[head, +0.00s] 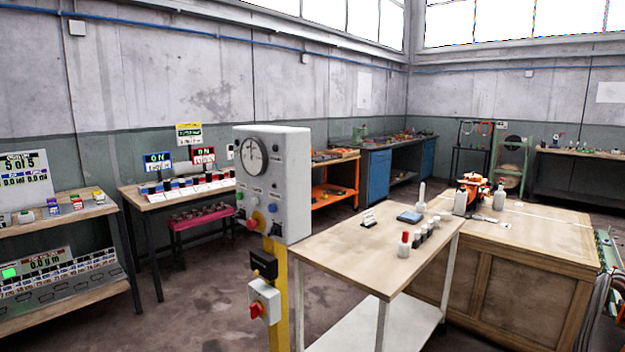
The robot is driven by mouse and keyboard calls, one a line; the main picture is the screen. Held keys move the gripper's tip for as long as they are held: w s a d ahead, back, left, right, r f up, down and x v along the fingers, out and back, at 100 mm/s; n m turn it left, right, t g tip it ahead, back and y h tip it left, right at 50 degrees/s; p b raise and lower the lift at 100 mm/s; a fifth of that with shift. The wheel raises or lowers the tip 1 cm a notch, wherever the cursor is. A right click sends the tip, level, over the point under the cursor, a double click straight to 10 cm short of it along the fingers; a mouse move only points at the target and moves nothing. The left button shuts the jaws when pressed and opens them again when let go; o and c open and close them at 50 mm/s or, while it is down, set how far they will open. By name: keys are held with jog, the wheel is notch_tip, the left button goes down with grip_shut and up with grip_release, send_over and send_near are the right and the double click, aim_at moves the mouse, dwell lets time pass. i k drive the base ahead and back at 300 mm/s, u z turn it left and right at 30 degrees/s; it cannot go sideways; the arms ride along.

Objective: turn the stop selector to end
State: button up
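A light grey control box (276,185) stands on a yellow post (277,300) just left of the middle. I cannot tell which of these is the stop selector; labels are too small to read. My gripper is not in view.
A wooden-topped table (350,245) with small bottles and a blue pad stands right of the post. A large wooden workbench (530,280) with an orange device is behind it. Shelves and a bench (185,195) with displays line the left. Bare floor (195,300) lies left of the post.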

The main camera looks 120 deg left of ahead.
aim_at(275, 229)
jog(key=u, duration=3.75)
